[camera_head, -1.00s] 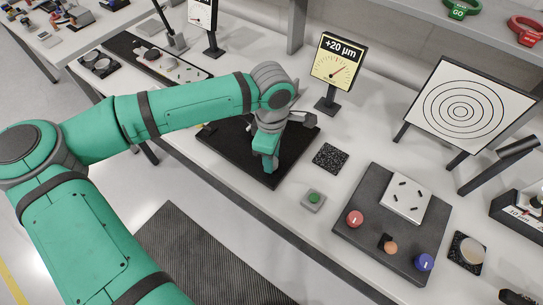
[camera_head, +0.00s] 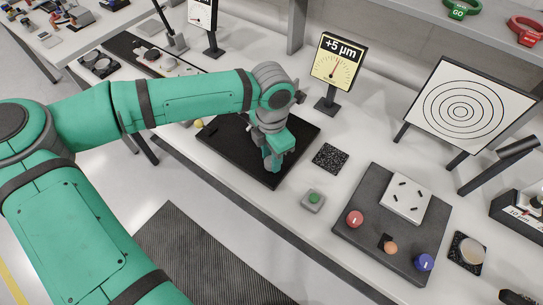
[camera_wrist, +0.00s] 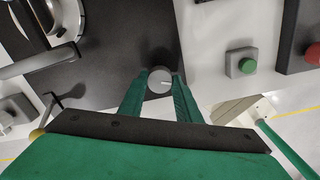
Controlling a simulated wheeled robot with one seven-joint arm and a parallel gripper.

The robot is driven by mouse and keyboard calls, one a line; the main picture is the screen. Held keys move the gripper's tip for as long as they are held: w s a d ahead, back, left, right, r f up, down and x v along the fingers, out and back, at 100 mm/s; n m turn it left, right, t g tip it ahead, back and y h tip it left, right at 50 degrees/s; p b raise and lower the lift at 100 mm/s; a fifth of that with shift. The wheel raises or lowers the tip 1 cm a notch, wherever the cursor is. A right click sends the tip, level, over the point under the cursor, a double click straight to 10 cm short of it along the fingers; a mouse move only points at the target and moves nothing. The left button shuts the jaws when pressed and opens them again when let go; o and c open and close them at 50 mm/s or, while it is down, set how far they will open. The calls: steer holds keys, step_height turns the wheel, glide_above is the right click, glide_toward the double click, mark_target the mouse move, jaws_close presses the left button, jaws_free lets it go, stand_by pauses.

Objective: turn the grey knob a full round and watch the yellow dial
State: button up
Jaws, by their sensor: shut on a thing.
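The grey knob (camera_wrist: 160,81) shows in the wrist view as a round top with a light pointer line, on the dark base plate (camera_wrist: 110,80). My gripper (camera_wrist: 160,88) is shut on it, with one green finger on each side. In the head view my gripper (camera_head: 272,163) reaches down to the black plate (camera_head: 235,155), and it hides the knob there. The yellow dial (camera_head: 334,62) stands on a post behind the plate. It reads +5 µm, with its red needle a little right of upright.
A button box with a green button (camera_head: 314,198) and a speckled black square (camera_head: 330,158) lie right of the plate. Farther right is a dark panel (camera_head: 350,240) with red, orange and blue knobs. A target board (camera_head: 462,105) stands behind it.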

steer(key=shift+n, duration=0.6)
steer(key=o, duration=1.1)
steer(key=shift+c, duration=0.2)
step_height(320, 180, up, 11)
